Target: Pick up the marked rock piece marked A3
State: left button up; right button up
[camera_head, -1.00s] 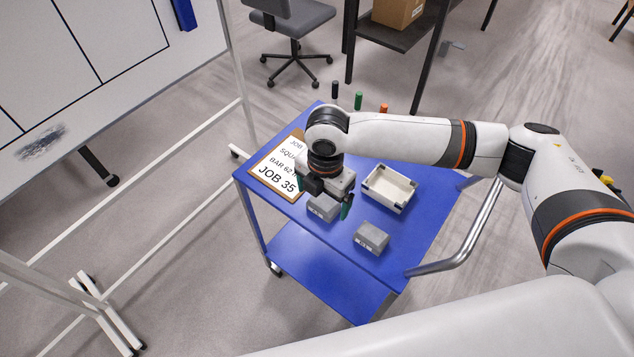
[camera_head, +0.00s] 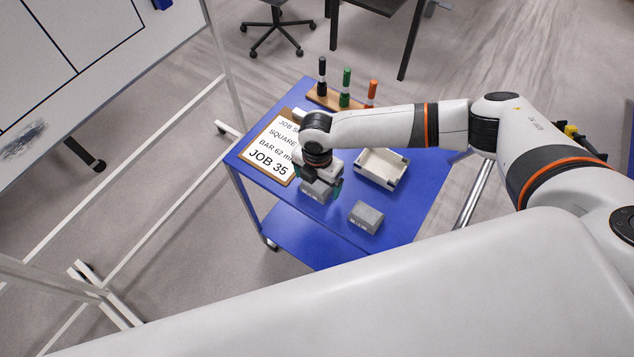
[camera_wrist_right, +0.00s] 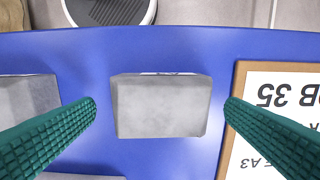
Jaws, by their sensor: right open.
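Two grey rock blocks are on the blue cart top (camera_head: 405,215). The left block (camera_head: 317,191) is beneath my right gripper (camera_head: 322,186), and the right block (camera_head: 366,217) stands clear of it. In the right wrist view the block below (camera_wrist_right: 160,107) lies between two green ribbed fingers, spread wide with a gap on both sides. The other block (camera_wrist_right: 28,98) is partly behind the left finger there. Both blocks carry small pale labels on their front sides, too small to read. My left gripper is not in view.
A clipboard (camera_head: 268,165) reading JOB 35 lies left of the gripper; its sheet shows upside down in the wrist view. A white open tray (camera_head: 382,168) is behind the blocks. Several markers stand in a wooden holder (camera_head: 325,100) at the back. A whiteboard stands left.

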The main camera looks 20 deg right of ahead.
jog(key=shift+f, duration=0.9)
jog(key=shift+a+f, duration=0.1)
jog(key=shift+c, duration=0.2)
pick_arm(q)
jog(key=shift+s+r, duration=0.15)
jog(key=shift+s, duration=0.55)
pick_arm(e)
jog(key=c, duration=1.3)
jog(key=shift+o, duration=0.2)
